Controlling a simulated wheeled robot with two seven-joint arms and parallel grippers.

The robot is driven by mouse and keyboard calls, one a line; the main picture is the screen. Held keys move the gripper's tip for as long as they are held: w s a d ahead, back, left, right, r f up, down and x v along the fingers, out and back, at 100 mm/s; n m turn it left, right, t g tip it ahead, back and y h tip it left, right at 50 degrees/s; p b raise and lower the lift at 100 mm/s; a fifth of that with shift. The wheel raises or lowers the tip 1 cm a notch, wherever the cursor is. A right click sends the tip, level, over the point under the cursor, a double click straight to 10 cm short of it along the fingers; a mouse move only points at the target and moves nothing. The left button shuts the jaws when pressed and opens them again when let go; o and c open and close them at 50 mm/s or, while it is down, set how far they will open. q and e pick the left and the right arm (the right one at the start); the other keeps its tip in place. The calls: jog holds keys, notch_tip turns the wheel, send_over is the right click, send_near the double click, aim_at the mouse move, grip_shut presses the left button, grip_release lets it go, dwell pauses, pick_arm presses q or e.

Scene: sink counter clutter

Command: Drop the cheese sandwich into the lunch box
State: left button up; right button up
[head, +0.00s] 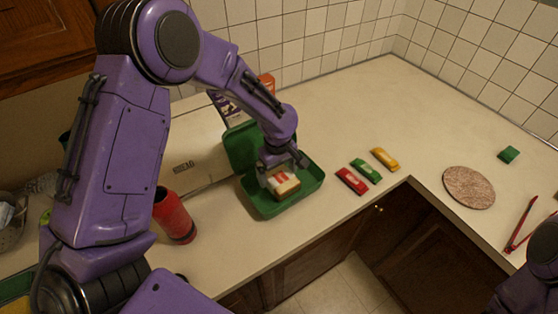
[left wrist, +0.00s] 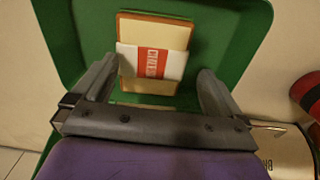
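The cheese sandwich (head: 285,185), tan with a white and red wrapper band, lies in the green lunch box (head: 303,195). The lunch box is open, with its lid raised at the back. My left gripper (head: 282,166) is over the box, just above the sandwich. In the left wrist view the sandwich (left wrist: 155,58) is seen against the green lunch box (left wrist: 80,22). The fingers of my left gripper (left wrist: 158,80) are spread, one on each side, with gaps beside the sandwich. My right gripper is not in view; only part of my right arm shows at the lower right.
A bread box (head: 190,150) stands behind and left of the lunch box, with a red cylindrical container (head: 174,217) in front. Red (head: 351,181), green (head: 366,170) and yellow (head: 385,158) packets lie to the right, then a round speckled board (head: 469,187). The counter's front edge is close.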

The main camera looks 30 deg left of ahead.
pick_arm(q)
jog(key=r, duration=0.2)
jog(key=r+b, duration=0.1)
jog(key=shift+s, duration=0.25)
notch_tip(320, 180, up, 7)
jog(key=w+b, duration=0.1)
jog(key=shift+r, duration=0.15)
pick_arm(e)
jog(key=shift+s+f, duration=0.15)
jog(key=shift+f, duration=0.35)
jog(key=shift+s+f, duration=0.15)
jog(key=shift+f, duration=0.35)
pick_arm(q)
jog(key=shift+w, duration=0.25)
